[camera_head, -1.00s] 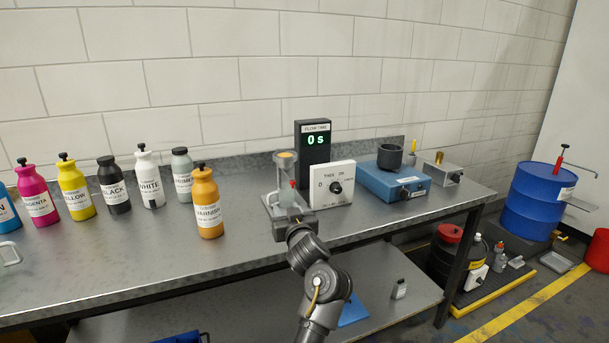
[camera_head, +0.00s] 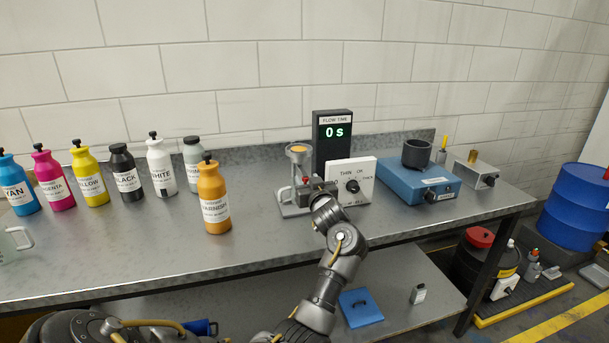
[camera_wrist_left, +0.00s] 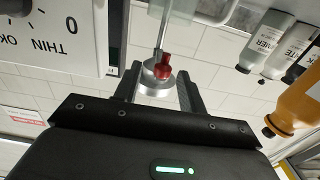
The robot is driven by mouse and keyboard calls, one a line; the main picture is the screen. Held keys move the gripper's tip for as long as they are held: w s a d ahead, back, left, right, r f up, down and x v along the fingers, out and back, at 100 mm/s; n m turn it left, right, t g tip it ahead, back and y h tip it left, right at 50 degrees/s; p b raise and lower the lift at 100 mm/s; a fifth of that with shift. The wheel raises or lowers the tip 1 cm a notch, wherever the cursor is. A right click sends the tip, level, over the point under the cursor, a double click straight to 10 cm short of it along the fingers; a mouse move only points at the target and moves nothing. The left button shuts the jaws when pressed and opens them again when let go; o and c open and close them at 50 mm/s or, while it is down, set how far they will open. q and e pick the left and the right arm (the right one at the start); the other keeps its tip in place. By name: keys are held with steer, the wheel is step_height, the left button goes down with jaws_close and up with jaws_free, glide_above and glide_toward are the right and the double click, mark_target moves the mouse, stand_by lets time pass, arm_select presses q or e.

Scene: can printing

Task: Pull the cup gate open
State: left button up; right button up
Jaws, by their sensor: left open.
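The flow cup (camera_head: 299,151) sits in its metal stand on the bench, with orange-yellow contents at its top. A red gate knob (camera_head: 306,180) shows low on the stand, partly hidden by my gripper. My left gripper (camera_head: 311,186) is at the right side of the stand, level with the knob. In the left wrist view, my open left gripper (camera_wrist_left: 158,88) has one finger on each side of the red knob (camera_wrist_left: 161,68) and a silver round part. I cannot tell whether the fingers touch them. My right gripper is not in view.
The flow time display (camera_head: 333,140) reads 0 s behind the cup. A white dial box (camera_head: 362,178) stands close right of my gripper. The orange varnish bottle (camera_head: 213,199) is to the left. A blue device (camera_head: 405,183) with a dark pot is farther right.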

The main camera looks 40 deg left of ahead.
mark_target(304, 172)
arm_select(q)
steer(key=x, duration=0.2)
steer(key=shift+w+a+r, duration=0.1)
steer(key=shift+w+a, duration=0.05)
steer(key=shift+a, duration=0.25)
steer(key=shift+w+a, duration=0.45)
steer(key=shift+a, duration=0.15)
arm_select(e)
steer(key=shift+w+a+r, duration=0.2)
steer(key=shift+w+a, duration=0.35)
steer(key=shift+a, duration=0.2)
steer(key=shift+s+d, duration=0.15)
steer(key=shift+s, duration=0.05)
arm_select(q)
jaws_close()
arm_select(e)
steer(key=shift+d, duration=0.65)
